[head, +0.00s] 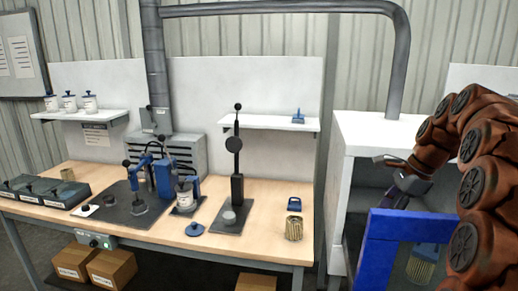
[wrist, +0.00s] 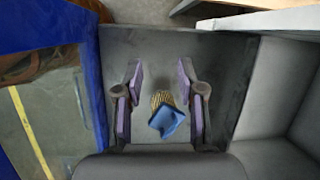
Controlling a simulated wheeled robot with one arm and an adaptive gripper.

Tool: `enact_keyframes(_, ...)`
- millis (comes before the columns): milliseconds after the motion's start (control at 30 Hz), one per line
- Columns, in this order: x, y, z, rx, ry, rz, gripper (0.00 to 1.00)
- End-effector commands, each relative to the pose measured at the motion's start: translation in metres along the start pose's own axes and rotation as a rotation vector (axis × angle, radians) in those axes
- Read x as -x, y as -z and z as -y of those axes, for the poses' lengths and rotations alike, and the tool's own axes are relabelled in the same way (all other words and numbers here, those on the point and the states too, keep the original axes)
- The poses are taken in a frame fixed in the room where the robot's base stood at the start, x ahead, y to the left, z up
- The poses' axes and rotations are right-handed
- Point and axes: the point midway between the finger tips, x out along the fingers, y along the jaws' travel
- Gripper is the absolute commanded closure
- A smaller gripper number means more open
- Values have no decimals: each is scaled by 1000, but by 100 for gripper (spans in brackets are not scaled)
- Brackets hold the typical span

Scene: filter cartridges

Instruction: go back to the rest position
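My gripper (wrist: 160,100) is open, with its two purple-padded fingers well apart in the wrist view. Between them in the picture is a pleated tan filter cartridge with a blue top (wrist: 168,121); there are gaps to both fingers, so it is not held. A blue-topped cartridge (head: 422,265) also shows in the head view, low behind the blue frame and below my gripper. In the head view my gripper (head: 396,196) is at the front of the white cabinet (head: 385,132), above the blue frame (head: 405,222); its fingertips are partly hidden.
The blue frame (wrist: 50,25) stands close on the left in the wrist view, with grey cabinet walls on the right. The wooden bench (head: 262,192) on the left holds a press (head: 237,185), another pleated cartridge (head: 294,229) and a blue cap (head: 294,204). Cardboard boxes (head: 112,268) sit below.

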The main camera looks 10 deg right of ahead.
Motion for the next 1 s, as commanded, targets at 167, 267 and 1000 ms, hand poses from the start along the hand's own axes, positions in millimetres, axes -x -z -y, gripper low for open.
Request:
enact_keyframes(167,-38,-80,-33,311,-65,-11,61)
enact_keyframes(267,-57,-115,-57,476,-95,-20,61)
enact_keyframes(1000,-122,-146,-289,1432,-377,-58,61)
